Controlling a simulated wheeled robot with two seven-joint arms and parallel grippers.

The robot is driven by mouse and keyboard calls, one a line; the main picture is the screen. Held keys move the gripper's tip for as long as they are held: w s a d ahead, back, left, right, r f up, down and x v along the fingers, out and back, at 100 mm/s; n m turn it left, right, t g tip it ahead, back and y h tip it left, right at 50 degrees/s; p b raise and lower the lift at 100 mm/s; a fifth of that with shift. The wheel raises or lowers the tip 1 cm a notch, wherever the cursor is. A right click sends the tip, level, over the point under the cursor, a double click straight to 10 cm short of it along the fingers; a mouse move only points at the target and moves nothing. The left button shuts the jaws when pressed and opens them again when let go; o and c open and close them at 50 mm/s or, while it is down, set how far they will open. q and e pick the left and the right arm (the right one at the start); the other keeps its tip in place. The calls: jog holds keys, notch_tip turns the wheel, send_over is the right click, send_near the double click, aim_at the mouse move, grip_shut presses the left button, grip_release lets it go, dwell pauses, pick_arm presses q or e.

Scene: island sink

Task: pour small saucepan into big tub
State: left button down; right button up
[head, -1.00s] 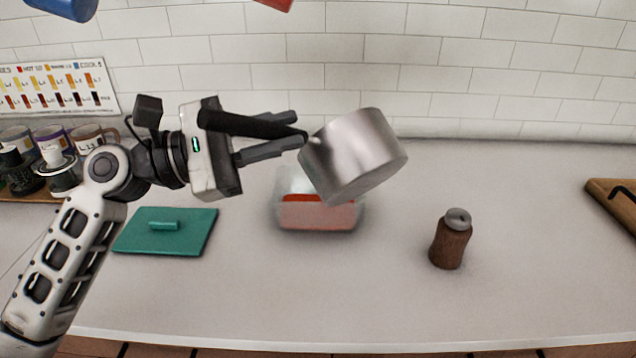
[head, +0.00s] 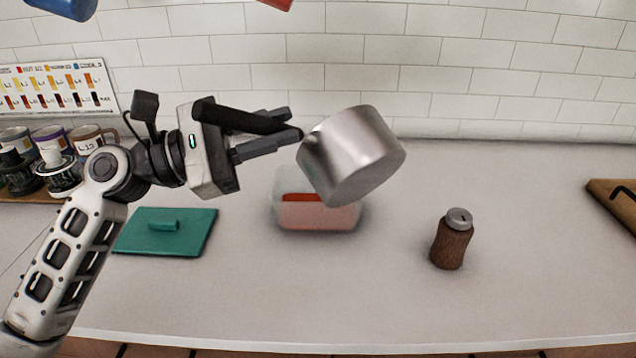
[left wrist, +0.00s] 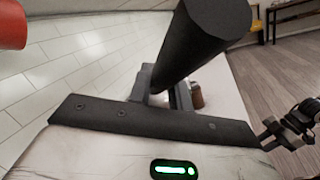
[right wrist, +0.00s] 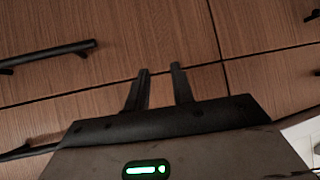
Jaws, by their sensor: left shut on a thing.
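My left gripper (head: 282,130) is shut on the handle, which also crosses close in the left wrist view (left wrist: 200,40). The big tub (head: 318,218) is a translucent box on the counter with something red-orange in it. In the head view the saucepan overlaps the tub's upper right part. The saucepan's inside is hidden. My right gripper (right wrist: 160,88) is open and empty in front of wooden drawer fronts.
A green lid (head: 185,243) lies on the counter left of the tub. A brown shaker (head: 452,240) stands to the right. Mugs and jars (head: 50,165) stand at the far left, and a wooden board (head: 612,205) lies at the right edge. The front counter is clear.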

pick_arm(q)
jog(key=shift+w+a+f+n+b, duration=0.25)
jog(key=shift+w+a+n+b, duration=0.4)
jog(key=shift+w+n, duration=0.3)
dwell(0.4)
jog(key=shift+w+a+r+n+t+h, duration=0.1)
jog(key=shift+w+a+n+t+h, duration=0.1)
jog(key=shift+n+t+h, duration=0.15)
jog(key=shift+w+a+p, duration=0.25)
jog(key=shift+w+p, duration=0.05)
jog(key=shift+p, duration=0.15)
jog(key=shift+w+a+r+n+t+p, duration=0.2)
jog(key=shift+w+a+n+t+p, duration=0.15)
jog(key=shift+w+n, duration=0.3)
jog(key=shift+a, duration=0.15)
jog(key=shift+w+a+f+n+t, duration=0.45)
jog(key=shift+w+n, duration=0.25)
jog(key=shift+n, duration=0.25)
